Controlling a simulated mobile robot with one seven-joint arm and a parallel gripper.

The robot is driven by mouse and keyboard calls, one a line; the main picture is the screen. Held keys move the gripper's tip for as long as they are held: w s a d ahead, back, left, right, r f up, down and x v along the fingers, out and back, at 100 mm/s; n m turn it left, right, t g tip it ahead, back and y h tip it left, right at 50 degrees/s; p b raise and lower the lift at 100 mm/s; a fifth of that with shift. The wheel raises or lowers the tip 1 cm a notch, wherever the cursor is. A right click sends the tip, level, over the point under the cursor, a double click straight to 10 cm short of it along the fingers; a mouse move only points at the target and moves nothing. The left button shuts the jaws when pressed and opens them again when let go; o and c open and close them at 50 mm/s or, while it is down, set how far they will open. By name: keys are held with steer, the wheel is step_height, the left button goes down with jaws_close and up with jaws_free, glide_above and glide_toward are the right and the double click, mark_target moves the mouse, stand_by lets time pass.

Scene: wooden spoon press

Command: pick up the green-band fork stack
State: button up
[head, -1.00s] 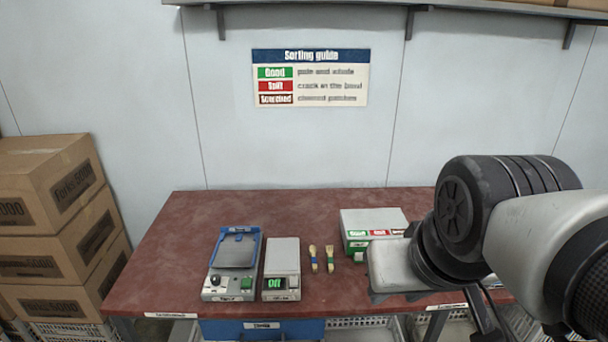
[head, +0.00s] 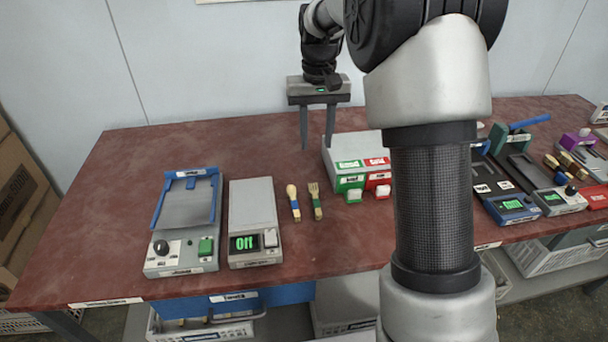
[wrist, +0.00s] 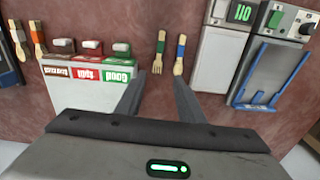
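The green-band fork stack (head: 315,201) lies on the red-brown table, tines away from the front edge, just right of a blue-band wooden utensil (head: 293,203). In the wrist view the green-band fork stack (wrist: 159,53) is left of the blue-band utensil (wrist: 180,55), with a small gap between them. My gripper (head: 318,145) is open and empty, pointing down above the back of the table, behind the fork stack. In the wrist view its two fingers (wrist: 157,85) are spread, and the fork stack lies beyond their tips.
A box with Good and Split labels (head: 350,150) and small blocks in front stands just right of the fork stack. A scale reading Off (head: 252,215) and a blue-framed device (head: 187,215) stand left. More stations fill the right side. The table behind the scale is clear.

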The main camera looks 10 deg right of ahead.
steer(key=b, duration=0.2)
glide_above(315, 196)
steer(key=f, duration=1.3)
steer(key=shift+w+a+f, duration=0.1)
steer(key=shift+w, duration=0.15)
steer(key=shift+s+f+b, duration=0.2)
steer(key=shift+f+b, duration=0.65)
steer(key=shift+f, duration=1.9)
jaws_close()
